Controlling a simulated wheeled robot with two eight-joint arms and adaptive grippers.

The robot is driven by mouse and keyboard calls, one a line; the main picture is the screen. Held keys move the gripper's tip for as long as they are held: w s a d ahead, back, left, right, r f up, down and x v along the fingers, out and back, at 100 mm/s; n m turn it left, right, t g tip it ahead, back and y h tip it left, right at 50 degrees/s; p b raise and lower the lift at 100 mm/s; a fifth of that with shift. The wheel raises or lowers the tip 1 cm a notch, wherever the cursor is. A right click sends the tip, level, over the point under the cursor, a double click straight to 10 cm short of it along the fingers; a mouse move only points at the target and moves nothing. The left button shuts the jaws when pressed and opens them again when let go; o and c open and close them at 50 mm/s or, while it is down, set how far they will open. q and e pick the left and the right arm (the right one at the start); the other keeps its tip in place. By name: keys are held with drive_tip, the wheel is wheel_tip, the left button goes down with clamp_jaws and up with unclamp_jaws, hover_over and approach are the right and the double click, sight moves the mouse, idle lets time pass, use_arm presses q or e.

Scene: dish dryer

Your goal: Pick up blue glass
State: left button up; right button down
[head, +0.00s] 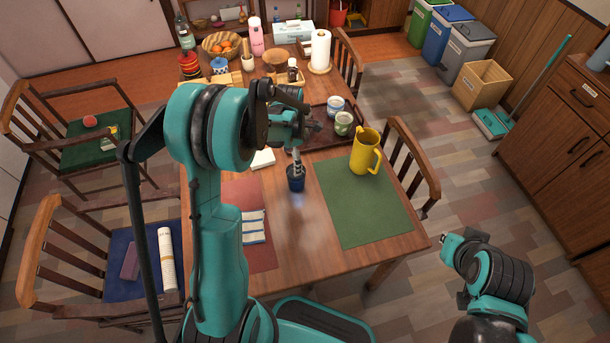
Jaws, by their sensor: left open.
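The blue glass (296,184) is small and dark blue. It stands upright on the wooden table, between the red placemat and the green placemat. My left gripper (298,163) is open, with its grey fingers pointing down at the rim of the glass from above. I cannot tell whether a finger touches the glass or reaches inside it. My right gripper (451,246) is low at the right, off the table's right front corner, and its fingers are too small to read.
A yellow pitcher (364,155) stands on the green placemat (350,215). A dark tray (318,140) with two cups lies behind the glass. A red placemat (262,190) with a striped cloth (253,228) is at the left. Chairs stand along both sides.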

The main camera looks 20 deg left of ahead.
use_arm(q)
drive_tip(key=f+b, duration=0.1)
drive_tip(key=f, duration=0.1)
drive_tip(key=f+b, duration=0.1)
drive_tip(key=f, duration=0.1)
drive_tip(key=d+f+b, duration=0.1)
drive_tip(key=f, duration=0.1)
drive_tip(key=shift+w+d+f, duration=0.1)
drive_tip(key=shift+f, duration=0.55)
drive_tip(key=shift+r, duration=0.1)
drive_tip(key=shift+c, duration=1.3)
drive_tip(key=c, duration=1.6)
